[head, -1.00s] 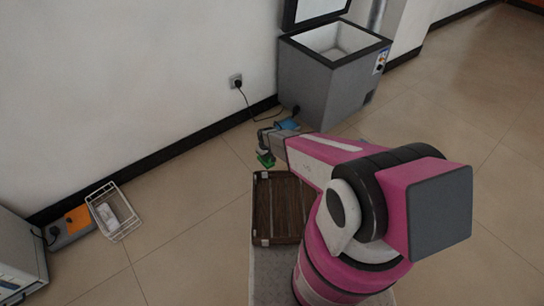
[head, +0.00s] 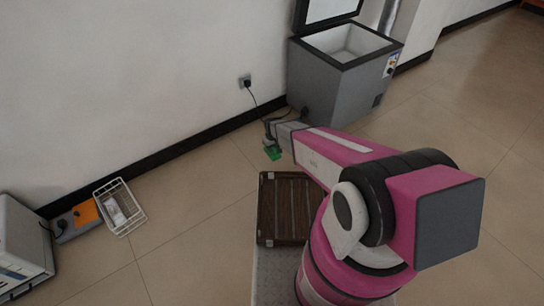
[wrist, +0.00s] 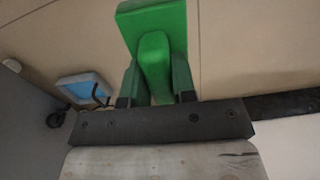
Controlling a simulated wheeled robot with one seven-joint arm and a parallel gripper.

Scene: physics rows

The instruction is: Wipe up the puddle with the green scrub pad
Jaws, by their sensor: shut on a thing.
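The green scrub pad (head: 273,153) hangs below my gripper (head: 270,138) in the head view, in front of the freezer's left corner. In the wrist view the pad (wrist: 178,20) is a flat green block with a raised green grip. My gripper (wrist: 155,78) is shut on that grip, one finger on each side. The pad appears above the floor, though its exact height is hard to tell. I cannot make out a puddle in either view; my arm hides part of the floor.
An open grey chest freezer (head: 335,85) stands against the wall, its cord running to an outlet (head: 244,82). A blue-topped, pale-rimmed item (wrist: 85,86) lies near it. A brown slatted crate (head: 285,208) is close to my base. A wire basket (head: 121,207) stands left; floor between is clear.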

